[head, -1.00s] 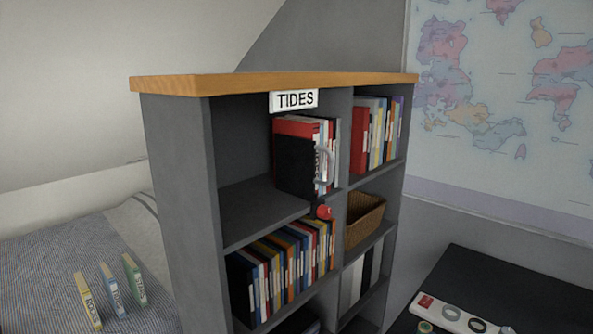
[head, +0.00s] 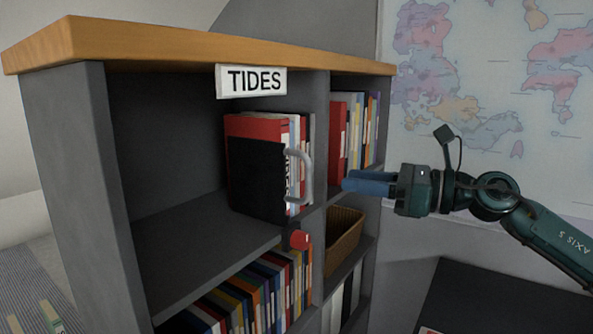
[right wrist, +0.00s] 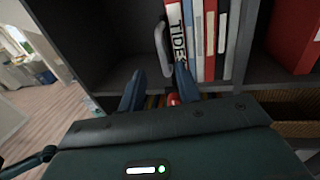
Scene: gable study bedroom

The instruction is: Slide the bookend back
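The black bookend (head: 257,180) stands upright in the upper left compartment, against the left side of a short row of books (head: 297,135). A grey handle (head: 304,175) is at its front edge; the handle also shows in the right wrist view (right wrist: 163,46). A red knob (head: 299,239) is below it at the shelf edge. My right gripper (head: 346,183) is open and empty in front of the bookcase, to the right of the handle in the head view. In the right wrist view the handle appears beyond and between the fingertips. My left gripper is not in view.
A white TIDES sign (head: 251,80) hangs above the compartment. The shelf (head: 200,240) left of the bookend is bare. More books (head: 352,130) and a wicker basket (head: 343,240) fill compartments to the right. A dark desk (head: 490,300) stands at lower right.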

